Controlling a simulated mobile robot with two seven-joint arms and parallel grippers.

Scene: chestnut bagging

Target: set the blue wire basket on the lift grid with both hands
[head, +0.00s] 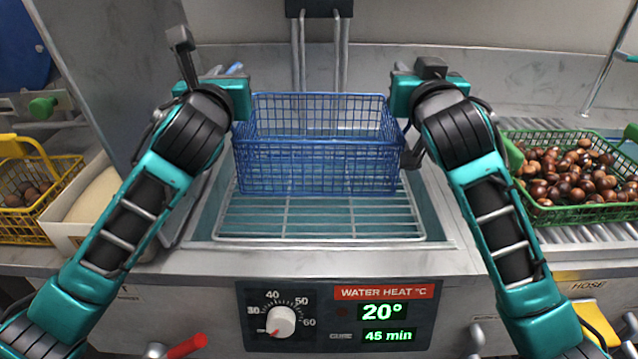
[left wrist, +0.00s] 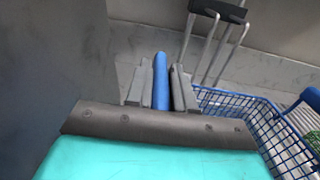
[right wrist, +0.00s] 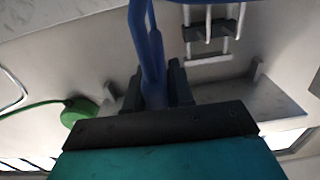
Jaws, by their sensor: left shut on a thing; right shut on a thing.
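The blue wire basket (head: 318,165) is upright and looks empty, above or on the white lift grid (head: 320,216) in the head view; I cannot tell whether its bottom touches the bars. My left gripper (left wrist: 161,85) is shut on a blue handle of the basket (left wrist: 160,70). My right gripper (right wrist: 156,88) is shut on the blue handle at the basket's other side (right wrist: 147,40). In the head view the fingers of both grippers are largely hidden behind my arms.
A green basket of chestnuts (head: 578,215) stands on the right. A yellow basket (head: 62,205) with some chestnuts and a white box (head: 66,238) stand on the left. A control panel (head: 335,315) reads 20° and 45 min. The lift's rods (head: 318,60) rise behind the basket.

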